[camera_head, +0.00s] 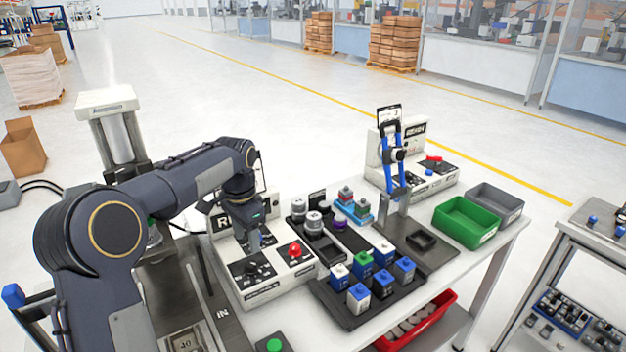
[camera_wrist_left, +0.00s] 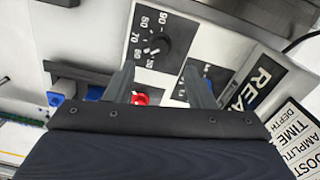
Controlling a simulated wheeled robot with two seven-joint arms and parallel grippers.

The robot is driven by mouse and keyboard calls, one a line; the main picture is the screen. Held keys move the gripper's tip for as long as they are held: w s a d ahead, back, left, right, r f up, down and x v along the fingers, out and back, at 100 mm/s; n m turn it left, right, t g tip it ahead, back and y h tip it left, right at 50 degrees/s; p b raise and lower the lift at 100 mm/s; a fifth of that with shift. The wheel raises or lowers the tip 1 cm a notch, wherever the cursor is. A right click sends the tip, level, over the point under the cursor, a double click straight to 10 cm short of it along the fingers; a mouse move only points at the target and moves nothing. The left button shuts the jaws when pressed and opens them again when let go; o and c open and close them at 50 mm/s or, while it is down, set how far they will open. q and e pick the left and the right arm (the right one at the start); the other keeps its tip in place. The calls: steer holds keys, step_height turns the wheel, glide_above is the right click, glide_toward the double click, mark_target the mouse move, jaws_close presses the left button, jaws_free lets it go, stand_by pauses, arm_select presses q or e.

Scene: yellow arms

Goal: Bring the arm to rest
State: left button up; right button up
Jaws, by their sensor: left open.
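My left arm (camera_head: 110,232), dark grey, comes in from the left and bends over a white control box (camera_head: 240,298). My left gripper (camera_head: 256,238) hangs above that box, close to its black knob panel and beside its red button (camera_head: 295,250). In the left wrist view the two fingers (camera_wrist_left: 160,85) stand apart with nothing between them. Beyond them the dial (camera_wrist_left: 150,42) and part of the red button (camera_wrist_left: 140,98) show. Whether the fingertips touch the box cannot be told. My right gripper is in neither view.
A black tray (camera_head: 340,312) with several blue, white and green blocks stands right of the box. A blue upright stand (camera_head: 392,170), a second control box (camera_head: 402,148), a green bin (camera_head: 464,222) and a grey bin (camera_head: 495,203) are farther right. A red bin (camera_head: 420,325) sits lower.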

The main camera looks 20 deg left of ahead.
arm_select(q)
steer(key=s+d+r+n+t+h, duration=0.1)
steer(key=s+d+r+n, duration=0.15)
steer(key=s, duration=0.55)
steer(key=s+d+r+n+t+h, duration=0.1)
steer(key=s+d+r+t, duration=0.15)
steer(key=s, duration=0.55)
steer(key=s+d+f+n+t+h, duration=0.1)
steer(key=s+d+f+n, duration=0.1)
steer(key=s, duration=0.4)
steer(key=s+d+f+n+t, duration=0.1)
steer(key=s+d+f+n, duration=0.1)
steer(key=s+d, duration=0.3)
steer(key=shift+s+f+h, duration=0.4)
steer(key=shift+s+f, duration=0.45)
steer(key=shift+s, duration=0.3)
